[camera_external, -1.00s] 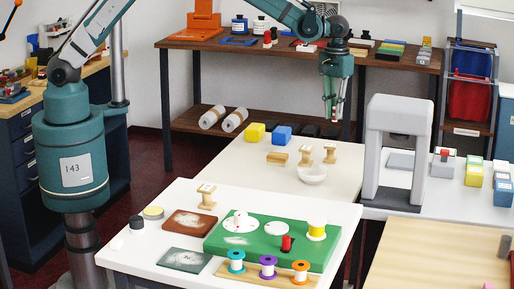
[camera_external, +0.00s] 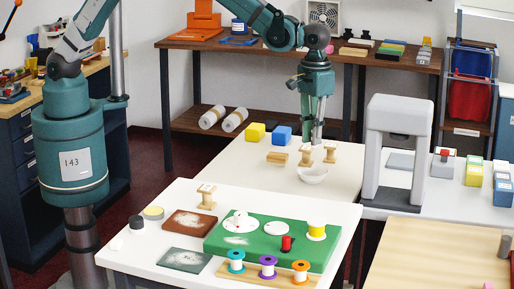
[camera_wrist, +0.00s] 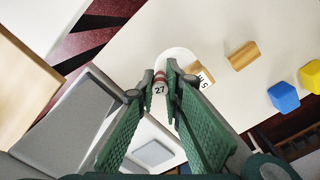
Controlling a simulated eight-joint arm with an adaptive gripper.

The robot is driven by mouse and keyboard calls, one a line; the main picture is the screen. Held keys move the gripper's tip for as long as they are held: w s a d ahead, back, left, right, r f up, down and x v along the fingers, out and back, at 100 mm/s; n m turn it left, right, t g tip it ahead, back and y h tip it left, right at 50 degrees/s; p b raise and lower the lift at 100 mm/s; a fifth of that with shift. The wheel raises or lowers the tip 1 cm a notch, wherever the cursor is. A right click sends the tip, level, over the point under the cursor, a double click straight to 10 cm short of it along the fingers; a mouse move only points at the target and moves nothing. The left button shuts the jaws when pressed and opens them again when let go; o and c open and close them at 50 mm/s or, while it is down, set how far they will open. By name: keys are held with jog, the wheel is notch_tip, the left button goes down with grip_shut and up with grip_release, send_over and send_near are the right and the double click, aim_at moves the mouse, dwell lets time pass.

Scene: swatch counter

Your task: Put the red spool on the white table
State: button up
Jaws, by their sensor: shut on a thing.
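My gripper (camera_external: 316,140) is low over the middle white table (camera_external: 235,172), just behind two wooden spools (camera_external: 330,153). In the wrist view its fingers (camera_wrist: 165,82) are closed around a small whitish and reddish piece marked 27 (camera_wrist: 160,89). That piece is mostly hidden by the fingers, and I cannot tell its full shape. A wooden spool (camera_wrist: 203,76) with a lettered top stands beside the fingers. A small red piece (camera_external: 287,243) is on the green board (camera_external: 215,246) on the front white table (camera_external: 120,258).
A wooden block (camera_external: 277,158), a blue block (camera_external: 282,134) and a yellow block (camera_external: 255,132) lie to the left. A grey arch-shaped frame (camera_external: 375,150) stands to the right. The table's left part is clear.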

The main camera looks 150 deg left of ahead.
jog(key=w+d+r+m+p, duration=0.1)
jog(key=w+d, duration=0.3)
jog(key=d, duration=0.2)
jog(key=w+d+m, duration=0.1)
jog(key=w+d, duration=0.2)
jog(key=d, duration=0.3)
jog(key=r+m+p, duration=0.1)
jog(key=m, duration=0.1)
send_over(257, 204)
jog(key=shift+w+d+r, duration=0.1)
jog(key=shift+w+r, duration=0.05)
jog(key=shift+r, duration=0.05)
jog(key=shift+f, duration=0.1)
jog(key=shift+f, duration=3.05)
jog(key=shift+f, duration=1.9)
jog(key=shift+f+b, duration=0.15)
jog(key=shift+b, duration=0.2)
